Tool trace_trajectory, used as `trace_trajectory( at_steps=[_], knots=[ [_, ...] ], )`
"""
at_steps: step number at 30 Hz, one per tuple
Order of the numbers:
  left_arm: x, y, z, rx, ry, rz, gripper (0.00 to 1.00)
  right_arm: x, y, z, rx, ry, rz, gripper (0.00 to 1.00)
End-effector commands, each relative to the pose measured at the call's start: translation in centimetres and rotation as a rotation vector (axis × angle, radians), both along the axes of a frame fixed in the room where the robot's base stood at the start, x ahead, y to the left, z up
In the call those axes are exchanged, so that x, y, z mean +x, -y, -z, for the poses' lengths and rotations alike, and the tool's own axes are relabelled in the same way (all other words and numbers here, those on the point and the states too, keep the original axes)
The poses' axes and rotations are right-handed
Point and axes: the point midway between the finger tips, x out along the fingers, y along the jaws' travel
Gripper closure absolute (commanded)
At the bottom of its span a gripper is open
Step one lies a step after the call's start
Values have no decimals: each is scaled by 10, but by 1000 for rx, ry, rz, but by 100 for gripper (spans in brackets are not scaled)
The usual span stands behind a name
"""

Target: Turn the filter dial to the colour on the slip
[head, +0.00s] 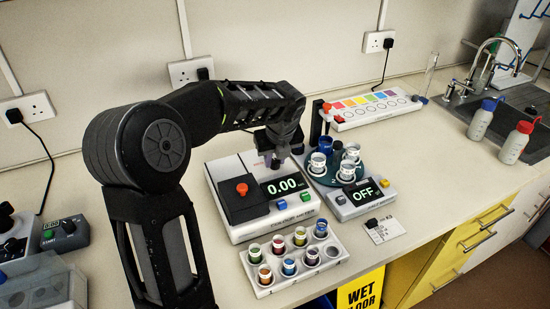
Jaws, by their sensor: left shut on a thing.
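The colorimeter (262,231) is a white box in the middle of the bench. It has a dark lid with a red knob (241,189), and its screen reads 0.00. My left gripper (276,163) points down at the back of the colorimeter's top, behind the screen, and is shut on what appears to be the filter dial. The gripper hides the dial, so its colour setting cannot be seen. A small white card (384,230) with a black piece on it lies to the right; it may be the slip, but no colour is readable. My right gripper is not in view.
A white rack (337,262) of coloured vials stands in front. A device reading OFF (345,205) holds several cups at the right. A rainbow-striped strip (372,109) lies behind it. A timer (65,233) is at the left, and bottles (484,118) stand by the sink.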

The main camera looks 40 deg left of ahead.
Motion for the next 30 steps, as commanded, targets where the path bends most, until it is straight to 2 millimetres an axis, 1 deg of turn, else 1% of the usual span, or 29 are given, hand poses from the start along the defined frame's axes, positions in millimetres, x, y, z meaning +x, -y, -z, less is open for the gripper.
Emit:
trace_trajectory(
  at_steps=[8, 14, 20, 30],
  knots=[
    [1, 0, -1, 0, 1, -13, 100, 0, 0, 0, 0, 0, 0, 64],
    [1, 0, -1, 1, 1, -71, 100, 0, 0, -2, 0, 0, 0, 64],
    [2, 1, -2, 0, 0, -186, 100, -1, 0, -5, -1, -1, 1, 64],
    [3, 2, -3, 1, 0, -459, 100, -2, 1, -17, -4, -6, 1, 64]
  ],
)
